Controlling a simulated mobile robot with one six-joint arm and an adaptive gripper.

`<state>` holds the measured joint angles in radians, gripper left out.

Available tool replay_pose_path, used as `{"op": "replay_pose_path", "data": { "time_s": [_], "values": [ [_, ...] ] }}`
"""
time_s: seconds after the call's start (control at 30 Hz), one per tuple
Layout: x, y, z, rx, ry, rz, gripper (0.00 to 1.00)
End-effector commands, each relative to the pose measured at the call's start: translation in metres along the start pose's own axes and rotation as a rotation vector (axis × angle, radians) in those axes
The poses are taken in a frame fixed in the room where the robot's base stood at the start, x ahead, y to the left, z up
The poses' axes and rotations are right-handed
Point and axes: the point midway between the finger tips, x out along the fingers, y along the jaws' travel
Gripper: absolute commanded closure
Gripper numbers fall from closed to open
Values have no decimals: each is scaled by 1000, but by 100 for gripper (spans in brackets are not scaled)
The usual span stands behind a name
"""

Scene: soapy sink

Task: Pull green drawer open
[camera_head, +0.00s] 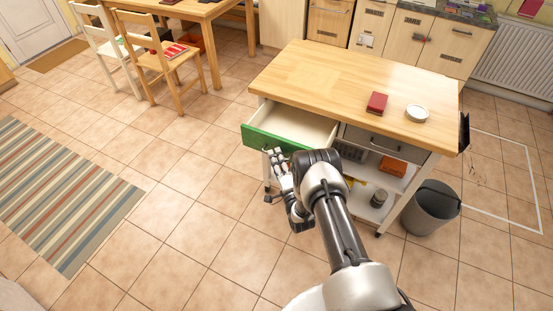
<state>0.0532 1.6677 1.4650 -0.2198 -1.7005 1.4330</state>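The green drawer (272,138) is in the left front of a wheeled kitchen cart with a wooden top (335,75). It stands pulled out, and its pale, empty-looking inside shows. My gripper (273,160) is just in front of the green front, near its lower edge. The drawer's handle is hard to make out, partly hidden by my gripper and arm. I cannot tell whether my gripper touches the handle or how far its fingers are apart.
A grey drawer (386,144) is beside the green one. A red book (377,103) and white bowl (417,113) lie on the cart top. A grey bucket (433,208) stands right of the cart. Chairs (165,60) stand at back left. Tiled floor before the cart is clear.

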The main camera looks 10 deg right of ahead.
Motion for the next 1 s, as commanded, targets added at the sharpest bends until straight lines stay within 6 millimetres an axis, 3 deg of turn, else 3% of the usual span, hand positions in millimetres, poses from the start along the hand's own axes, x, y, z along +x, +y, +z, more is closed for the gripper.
{"op": "replay_pose_path", "data": {
  "time_s": [0.2,0.33,0.7,1.0],
  "values": [
    [-1,0,0,0,0,0,70],
    [-12,1,0,1,1,3,70],
    [-87,1,0,1,2,4,70],
    [-118,1,-1,1,-3,4,70]
  ]
}}
